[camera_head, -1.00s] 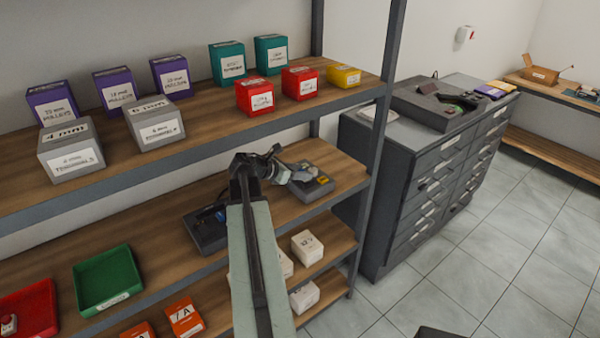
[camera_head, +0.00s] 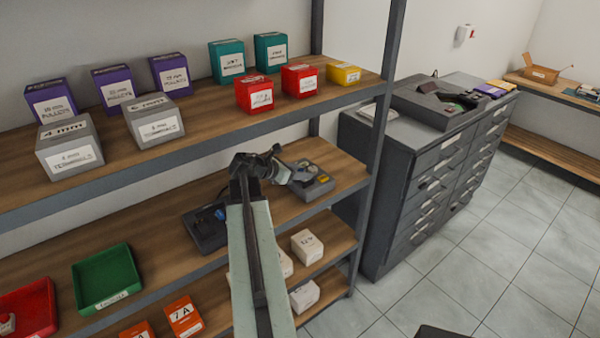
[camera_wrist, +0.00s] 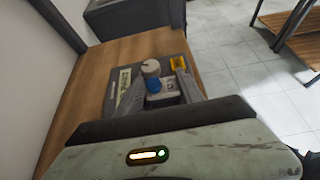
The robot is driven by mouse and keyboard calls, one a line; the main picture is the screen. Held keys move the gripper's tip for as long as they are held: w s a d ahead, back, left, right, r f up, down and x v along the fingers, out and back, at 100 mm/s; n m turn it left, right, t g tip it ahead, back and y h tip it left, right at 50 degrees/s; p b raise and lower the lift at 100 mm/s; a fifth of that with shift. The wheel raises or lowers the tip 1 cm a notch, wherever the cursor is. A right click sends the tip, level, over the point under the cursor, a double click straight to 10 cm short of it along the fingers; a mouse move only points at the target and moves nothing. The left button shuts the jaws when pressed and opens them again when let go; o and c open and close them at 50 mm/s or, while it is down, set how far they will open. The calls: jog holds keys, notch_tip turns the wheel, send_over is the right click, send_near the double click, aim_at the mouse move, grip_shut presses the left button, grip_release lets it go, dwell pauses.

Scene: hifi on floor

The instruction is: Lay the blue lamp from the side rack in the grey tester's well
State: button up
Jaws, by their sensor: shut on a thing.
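The blue lamp (camera_wrist: 153,86), with a blue body and a pale rounded top, is between the fingers of my gripper (camera_wrist: 157,74) in the wrist view. My gripper is shut on it. The grey tester (camera_wrist: 123,80), with a label and a yellow part, lies below and around the fingers. In the head view my gripper (camera_head: 288,175) is over the left side of the tester (camera_head: 316,188) on the middle shelf, and the lamp cannot be made out. The well is hidden, so I cannot tell whether the lamp touches it.
A dark box with a blue part (camera_head: 206,231) stands left of the tester, partly behind my arm. The upper shelf (camera_head: 205,128) holds several labelled boxes overhead. A rack post (camera_head: 372,190) rises at the right. Green (camera_head: 106,279) and red (camera_head: 27,308) trays stand at left.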

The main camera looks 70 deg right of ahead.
jog(key=shift+f, duration=0.1)
dwell(0.3)
jog(key=o, duration=1.4)
notch_tip(320, 180, up, 7)
jog(key=p, duration=0.7)
